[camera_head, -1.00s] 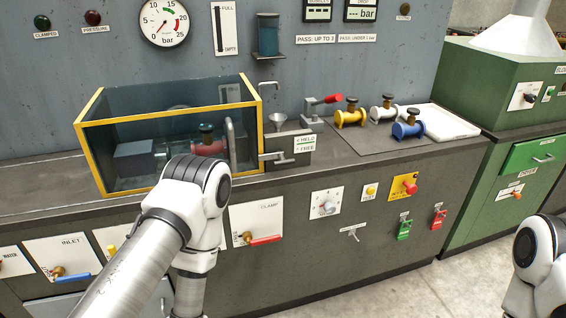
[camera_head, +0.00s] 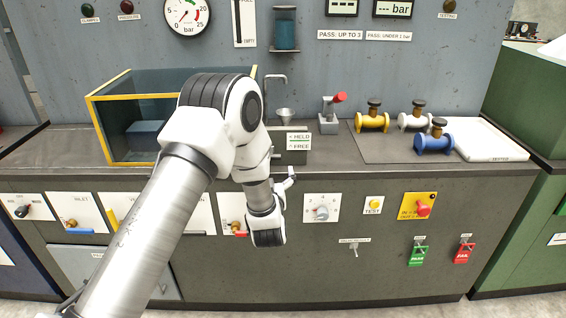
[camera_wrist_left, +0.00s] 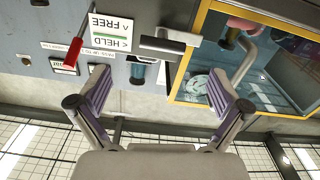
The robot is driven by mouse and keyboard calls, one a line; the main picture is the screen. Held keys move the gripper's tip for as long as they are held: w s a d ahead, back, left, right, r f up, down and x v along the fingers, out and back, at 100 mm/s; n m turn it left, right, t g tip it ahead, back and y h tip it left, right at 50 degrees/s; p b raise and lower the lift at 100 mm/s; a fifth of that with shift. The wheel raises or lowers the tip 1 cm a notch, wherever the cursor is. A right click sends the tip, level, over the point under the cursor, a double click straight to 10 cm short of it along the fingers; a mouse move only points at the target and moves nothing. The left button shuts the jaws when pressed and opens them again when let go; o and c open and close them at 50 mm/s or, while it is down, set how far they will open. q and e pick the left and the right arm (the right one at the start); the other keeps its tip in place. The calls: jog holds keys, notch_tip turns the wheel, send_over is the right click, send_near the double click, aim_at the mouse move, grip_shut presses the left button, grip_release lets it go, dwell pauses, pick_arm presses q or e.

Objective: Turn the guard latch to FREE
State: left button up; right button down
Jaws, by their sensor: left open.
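The guard latch shows in the left wrist view as a grey bar handle (camera_wrist_left: 163,46), beside the white HELD/FREE label (camera_wrist_left: 100,36), which appears upside down there. In the head view the label (camera_head: 299,141) is on a grey block at the bench's front edge, and my arm hides the latch handle. My left gripper (camera_wrist_left: 159,76) is open and empty. Its fingers lie either side of the handle in the wrist view, with the handle beyond the tips; no contact shows. In the head view the gripper (camera_head: 287,182) is small, in front of the bench below the label. My right gripper is out of view.
The yellow-framed guard tank (camera_head: 122,92) stands left of the latch, partly behind my arm.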

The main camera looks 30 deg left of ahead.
pick_arm(q)
jog(key=p+x, duration=0.1)
jog(key=x, duration=0.7)
jog(key=shift+s+a, duration=0.15)
jog(key=shift+s, duration=0.05)
jog(key=shift+r, duration=0.1)
jog(key=c, duration=1.5)
